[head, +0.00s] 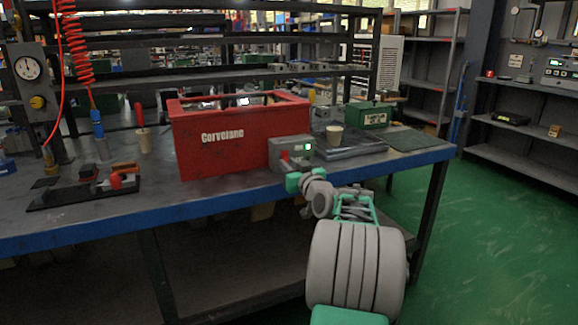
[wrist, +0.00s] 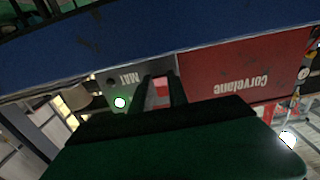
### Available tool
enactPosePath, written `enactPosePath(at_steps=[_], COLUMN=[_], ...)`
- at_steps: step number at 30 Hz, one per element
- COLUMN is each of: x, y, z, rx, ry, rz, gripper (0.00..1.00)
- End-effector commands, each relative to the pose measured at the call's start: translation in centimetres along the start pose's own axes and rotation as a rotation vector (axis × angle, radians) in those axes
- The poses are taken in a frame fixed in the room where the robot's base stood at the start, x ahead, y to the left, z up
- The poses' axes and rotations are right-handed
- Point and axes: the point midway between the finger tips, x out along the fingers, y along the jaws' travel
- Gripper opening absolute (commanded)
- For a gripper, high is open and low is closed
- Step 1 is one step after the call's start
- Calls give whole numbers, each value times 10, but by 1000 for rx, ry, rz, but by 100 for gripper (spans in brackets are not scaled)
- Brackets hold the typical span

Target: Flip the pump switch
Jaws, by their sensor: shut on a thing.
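The pump switch is a grey box (head: 291,150) with a red lever (head: 284,156) on its front and a small lit green lamp. It stands on the bench against the right end of a red bin marked "Corvelane" (head: 222,148). My gripper (head: 287,164) is at the front of the box, low on its left side. In the wrist view, which is upside down, my dark fingers (wrist: 161,90) stand on either side of the red lever (wrist: 160,84) and are shut on it. The lamp (wrist: 120,103) glows there. The lever's exact tilt is hard to tell.
A black plate with a red-handled valve (head: 116,181) lies at the left. The bench's blue front edge (head: 215,201) runs below my gripper.

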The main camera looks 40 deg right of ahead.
Motion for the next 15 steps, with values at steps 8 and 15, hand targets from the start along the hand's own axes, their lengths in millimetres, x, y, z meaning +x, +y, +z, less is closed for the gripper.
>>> enactPosePath(at_steps=[8,15], x=[1,2], y=[0,0], z=[9,5], rx=[0,0], ry=[45,112], rz=[0,0], gripper=[0,0])
